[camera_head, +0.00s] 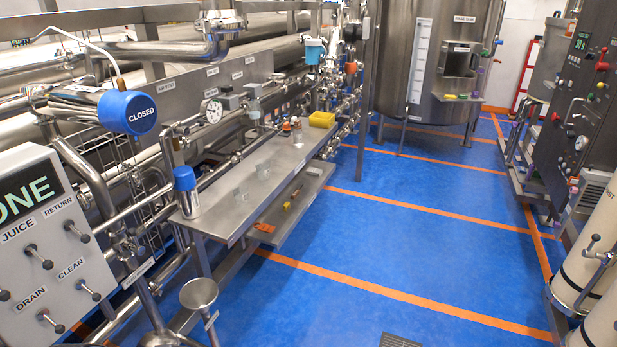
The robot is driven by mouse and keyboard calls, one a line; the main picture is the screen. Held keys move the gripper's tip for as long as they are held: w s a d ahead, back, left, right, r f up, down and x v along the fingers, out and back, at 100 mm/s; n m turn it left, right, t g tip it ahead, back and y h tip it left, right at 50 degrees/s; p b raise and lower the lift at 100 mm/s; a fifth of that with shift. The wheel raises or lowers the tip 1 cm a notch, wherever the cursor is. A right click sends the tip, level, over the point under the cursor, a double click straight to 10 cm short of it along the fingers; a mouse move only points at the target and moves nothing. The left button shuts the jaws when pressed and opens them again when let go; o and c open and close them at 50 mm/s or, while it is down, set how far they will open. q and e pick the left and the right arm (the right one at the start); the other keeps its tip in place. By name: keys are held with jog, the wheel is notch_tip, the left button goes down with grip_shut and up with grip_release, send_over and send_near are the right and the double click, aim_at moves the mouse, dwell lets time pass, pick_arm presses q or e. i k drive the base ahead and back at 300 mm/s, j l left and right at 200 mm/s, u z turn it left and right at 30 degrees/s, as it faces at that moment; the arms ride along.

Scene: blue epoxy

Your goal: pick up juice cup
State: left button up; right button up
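No cup is clearly marked as the juice cup. A steel container with a blue top (186,190) stands at the bench's near left corner. A clear bottle (298,133) stands toward the far end of the bench. Neither of my grippers shows in the head view.
A yellow bin (321,119) sits at the bench's far end. An orange item (264,227) lies on the lower shelf. A steel funnel (198,292) stands in front, beside a control panel (45,245). The blue floor (400,235) right of the bench is clear.

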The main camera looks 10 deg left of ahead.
aim_at(241, 194)
jog(key=i+l+z, duration=0.1)
jog(key=i, duration=0.55)
jog(key=i+l+z, duration=0.1)
jog(key=i, duration=0.55)
jog(key=i+u, duration=0.5)
jog(key=i+l+u, duration=0.2)
jog(key=u, duration=0.3)
jog(key=i+u, duration=0.15)
jog(key=u, duration=0.25)
jog(key=i+l+u, duration=0.15)
jog(key=u, duration=0.3)
jog(key=i+l+u, duration=0.1)
jog(key=u, duration=0.3)
jog(key=i+l+u, duration=0.1)
jog(key=u, duration=0.35)
jog(key=l+u, duration=0.55)
jog(key=u, duration=0.25)
jog(key=i, duration=0.05)
